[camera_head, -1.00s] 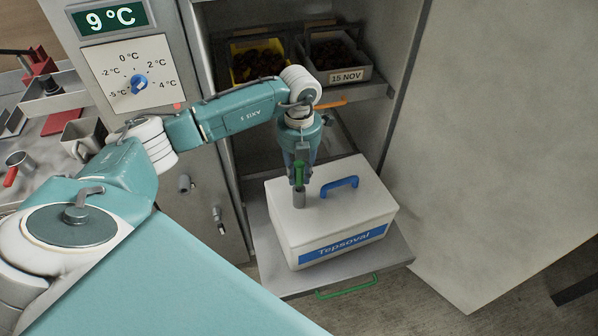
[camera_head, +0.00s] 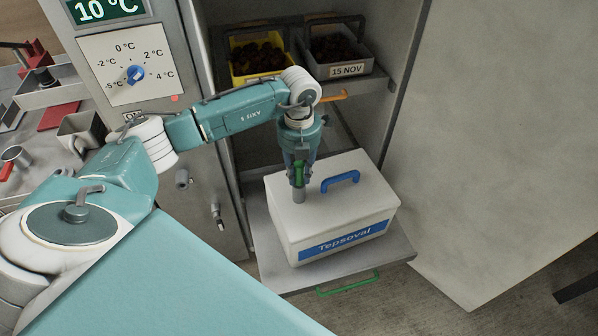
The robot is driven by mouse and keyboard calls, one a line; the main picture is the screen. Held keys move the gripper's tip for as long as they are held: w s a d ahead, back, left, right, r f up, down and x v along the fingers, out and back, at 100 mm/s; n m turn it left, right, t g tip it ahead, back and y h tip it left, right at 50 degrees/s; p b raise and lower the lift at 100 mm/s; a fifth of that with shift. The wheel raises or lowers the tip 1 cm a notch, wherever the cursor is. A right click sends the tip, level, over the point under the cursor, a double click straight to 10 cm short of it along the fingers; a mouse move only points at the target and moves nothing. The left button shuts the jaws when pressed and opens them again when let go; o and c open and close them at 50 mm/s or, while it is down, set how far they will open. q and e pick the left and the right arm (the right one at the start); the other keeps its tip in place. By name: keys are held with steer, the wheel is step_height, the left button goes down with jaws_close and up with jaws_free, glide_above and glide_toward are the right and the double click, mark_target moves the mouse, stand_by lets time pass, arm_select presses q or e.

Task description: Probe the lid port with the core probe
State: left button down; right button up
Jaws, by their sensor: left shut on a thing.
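A white box (camera_head: 283,226) with a blue "Tepsoval" label and a blue lid handle (camera_head: 341,181) stands on a pulled-out grey shelf. My left gripper (camera_head: 299,182) points down over the left part of the lid, left of the handle. It is shut on the core probe (camera_head: 299,172), whose green part shows between the fingers. A short grey cylinder shows just below the fingers at the lid. I cannot tell whether it belongs to the probe or to the lid port, and the probe's tip is hidden. My right gripper is not in view.
The shelf (camera_head: 276,280) has a green front handle (camera_head: 347,284). Behind, a yellow crate (camera_head: 237,62) and a grey crate (camera_head: 365,68) marked "15 NOV" hold chestnuts. A display (camera_head: 106,10) reads 10 °C above a dial (camera_head: 134,74).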

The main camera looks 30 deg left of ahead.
arm_select(q)
steer(key=shift+f, duration=0.4)
steer(key=c, duration=1.4)
jaws_free()
steer(key=shift+r, duration=0.1)
step_height(320, 180, up, 12)
steer(key=shift+s, duration=0.1)
